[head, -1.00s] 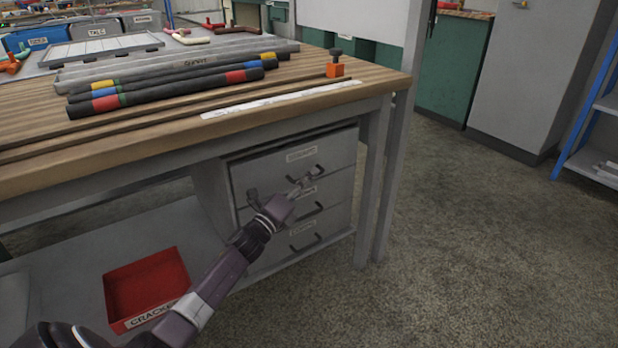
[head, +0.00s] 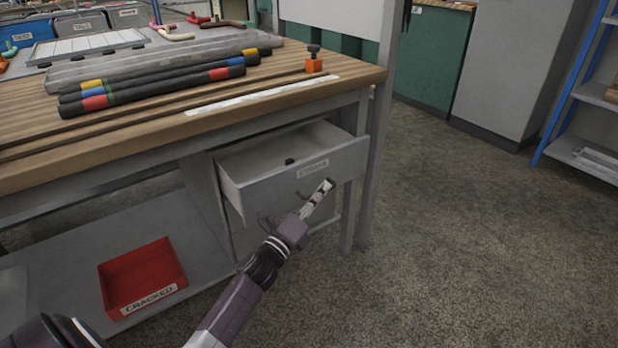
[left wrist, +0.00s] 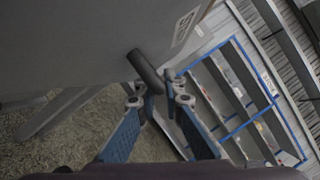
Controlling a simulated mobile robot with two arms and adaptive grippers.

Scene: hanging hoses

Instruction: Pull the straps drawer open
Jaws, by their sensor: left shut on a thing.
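The top grey drawer (head: 285,185) under the workbench stands pulled out, with its inside partly showing. Its white label (head: 313,169) is too small to read surely. A small dark item (head: 290,161) shows inside it. My left gripper (head: 322,192) is at the drawer's front, shut on its dark bar handle. In the left wrist view the handle (left wrist: 146,72) runs down to between the fingertips (left wrist: 158,98), against the grey drawer front (left wrist: 75,45). The lower drawers are mostly hidden behind the open drawer and my arm. My right gripper is not in view.
A red bin (head: 142,278) labelled CRACKED sits on the lower shelf. A bench leg (head: 366,190) stands right of the drawer. The floor (head: 470,230) to the right is clear.

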